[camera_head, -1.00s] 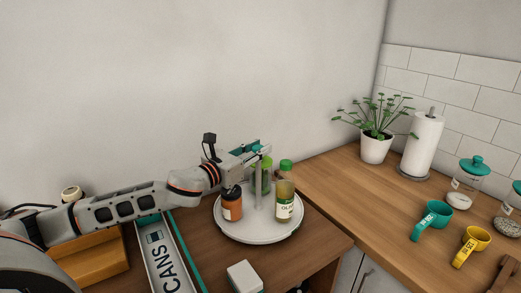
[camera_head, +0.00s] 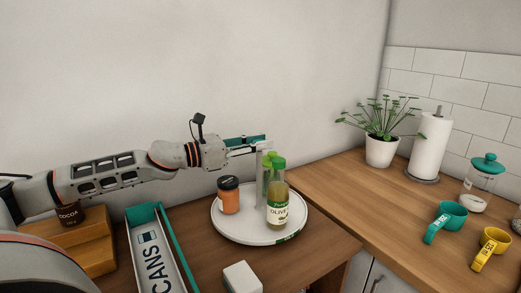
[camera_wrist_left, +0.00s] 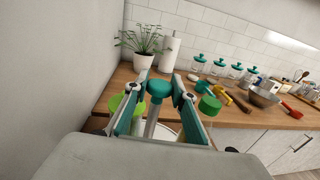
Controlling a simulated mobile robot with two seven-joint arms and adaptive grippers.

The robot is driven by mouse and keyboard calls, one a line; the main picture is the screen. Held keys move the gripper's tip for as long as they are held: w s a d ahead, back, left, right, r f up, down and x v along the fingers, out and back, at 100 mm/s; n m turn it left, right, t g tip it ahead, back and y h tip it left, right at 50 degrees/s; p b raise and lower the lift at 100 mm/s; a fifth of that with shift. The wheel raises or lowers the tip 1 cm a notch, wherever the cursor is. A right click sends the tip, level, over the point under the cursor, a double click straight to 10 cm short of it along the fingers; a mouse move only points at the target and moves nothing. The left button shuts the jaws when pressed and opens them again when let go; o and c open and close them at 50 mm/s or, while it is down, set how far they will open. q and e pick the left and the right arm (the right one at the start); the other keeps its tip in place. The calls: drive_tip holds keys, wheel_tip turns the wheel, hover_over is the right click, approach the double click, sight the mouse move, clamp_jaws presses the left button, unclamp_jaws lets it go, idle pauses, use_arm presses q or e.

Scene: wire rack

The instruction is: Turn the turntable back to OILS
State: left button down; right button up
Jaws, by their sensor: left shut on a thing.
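The round white turntable (camera_head: 230,229) sits on the wooden counter, with a green label (camera_head: 288,239) on its front-right rim; I cannot read it. A pale upright post (camera_head: 260,178) rises from it. My left gripper (camera_head: 262,145) is shut on the top of this post. In the left wrist view, its fingers (camera_wrist_left: 160,105) flank the post's teal knob (camera_wrist_left: 160,87). An olive oil bottle (camera_head: 278,207) with a green cap stands at the right of the turntable. An orange jar (camera_head: 228,200) with a black lid stands at the left. Another green-capped bottle (camera_head: 267,160) is partly hidden behind the post.
A long white CANS bin (camera_head: 157,258) with teal edges lies left of the turntable. A white box (camera_head: 242,278) is in front. A wooden step with a cocoa tin (camera_head: 69,216) is far left. A plant (camera_head: 381,150), paper roll (camera_head: 429,148) and mugs (camera_head: 446,220) stand right.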

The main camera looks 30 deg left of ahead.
use_arm(q)
drive_tip(key=shift+r, duration=0.1)
idle(0.3)
drive_tip(key=c, duration=1.7)
unclamp_jaws()
drive_tip(key=shift+s+a+f, duration=0.2)
drive_tip(key=shift+s+a, duration=0.15)
drive_tip(key=shift+s, duration=0.15)
drive_tip(key=v, duration=1)
drive_tip(key=shift+s+a, duration=0.3)
drive_tip(key=shift+r, duration=0.1)
